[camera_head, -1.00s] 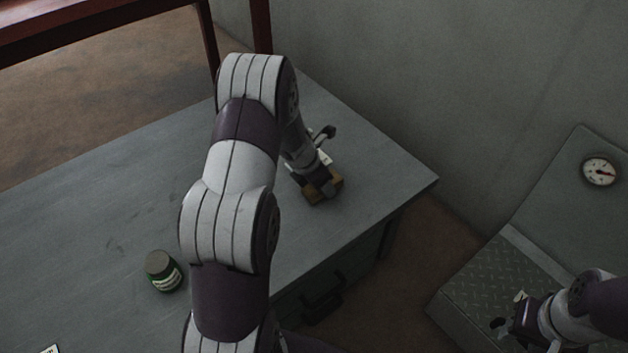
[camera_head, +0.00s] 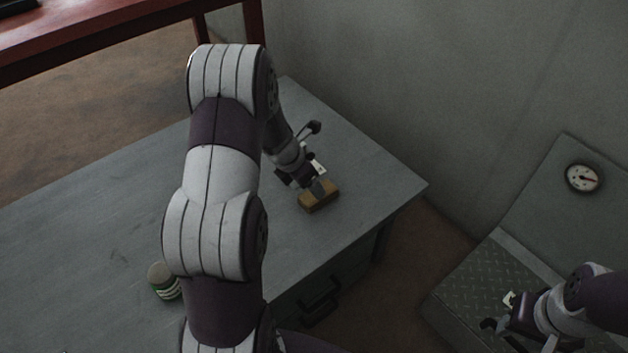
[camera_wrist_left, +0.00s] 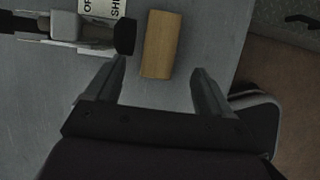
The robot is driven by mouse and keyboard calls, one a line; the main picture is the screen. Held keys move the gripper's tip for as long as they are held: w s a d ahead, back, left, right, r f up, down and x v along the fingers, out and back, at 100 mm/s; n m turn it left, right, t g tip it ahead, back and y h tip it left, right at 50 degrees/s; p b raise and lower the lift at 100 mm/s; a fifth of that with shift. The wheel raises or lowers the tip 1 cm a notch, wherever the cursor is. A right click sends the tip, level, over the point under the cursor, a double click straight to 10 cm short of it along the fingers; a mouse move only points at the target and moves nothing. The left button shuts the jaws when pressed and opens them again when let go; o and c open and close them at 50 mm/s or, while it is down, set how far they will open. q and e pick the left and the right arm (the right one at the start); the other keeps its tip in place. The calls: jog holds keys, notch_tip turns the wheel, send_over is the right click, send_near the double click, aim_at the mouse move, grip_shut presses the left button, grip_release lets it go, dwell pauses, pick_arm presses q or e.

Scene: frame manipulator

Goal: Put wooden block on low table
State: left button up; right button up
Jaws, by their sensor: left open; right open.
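The wooden block (camera_head: 317,201) is a small tan brick lying on the grey table (camera_head: 375,175) near its right corner. It also shows in the left wrist view (camera_wrist_left: 161,45), just beyond the fingertips and between their lines. My left gripper (camera_head: 308,184) is open above and beside the block; one finger partly covers it in the head view. In the left wrist view both fingers (camera_wrist_left: 160,72) stand apart with nothing between them. My right gripper (camera_head: 500,315) is open and empty at the lower right, by the low metal surface. Which surface is the low table is unclear.
A clamp-like device (camera_wrist_left: 85,32) with a black tip and lettered label lies close left of the block. A round gauge (camera_head: 583,178) is at right. A red-brown frame (camera_head: 130,40) is upper left.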

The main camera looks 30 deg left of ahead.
pick_arm(q)
jog(key=s+d+r+m+g, duration=0.1)
jog(key=s+d+r+m, duration=0.2)
jog(key=m, duration=0.7)
jog(key=s+d+r+m+g+y+p, duration=0.1)
jog(key=s+d+r+m, duration=0.3)
jog(key=s+m, duration=0.4)
jog(key=s+d+r+m, duration=0.3)
jog(key=s+d+m, duration=0.3)
jog(key=m, duration=0.7)
jog(key=shift+s+r+m+g+y, duration=0.15)
jog(key=shift+r+m+g+y, duration=0.1)
jog(key=shift+m+g+y, duration=0.15)
